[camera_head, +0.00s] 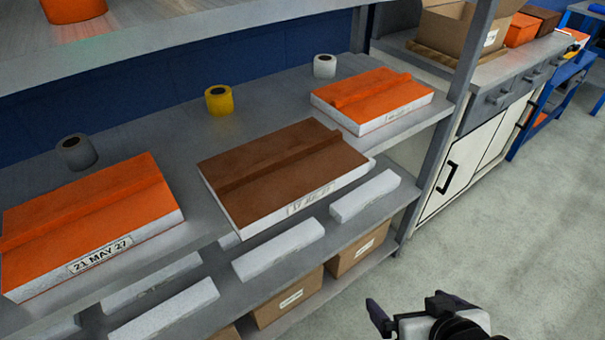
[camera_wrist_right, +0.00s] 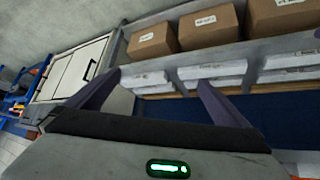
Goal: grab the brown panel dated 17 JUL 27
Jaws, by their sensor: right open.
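The brown panel (camera_head: 275,165) lies flat on the grey shelf, in the middle of the head view. It has a brown top with a raised rib and white sides. Its front edge bears a date label (camera_head: 310,199) that is too blurred to read surely. My right gripper (camera_head: 409,306) is at the bottom right of the head view, out in front of the shelf and apart from the panel. In the right wrist view its two fingers (camera_wrist_right: 155,92) stand wide apart with nothing between them. My left gripper is in neither view.
An orange panel labelled 21 MAY 27 (camera_head: 85,220) lies left of the brown one, another orange panel (camera_head: 375,97) right. Tape rolls, one yellow (camera_head: 219,100), stand behind. White blocks (camera_head: 278,250) and cardboard boxes (camera_head: 288,298) fill lower shelves. The floor (camera_head: 500,210) at right is clear.

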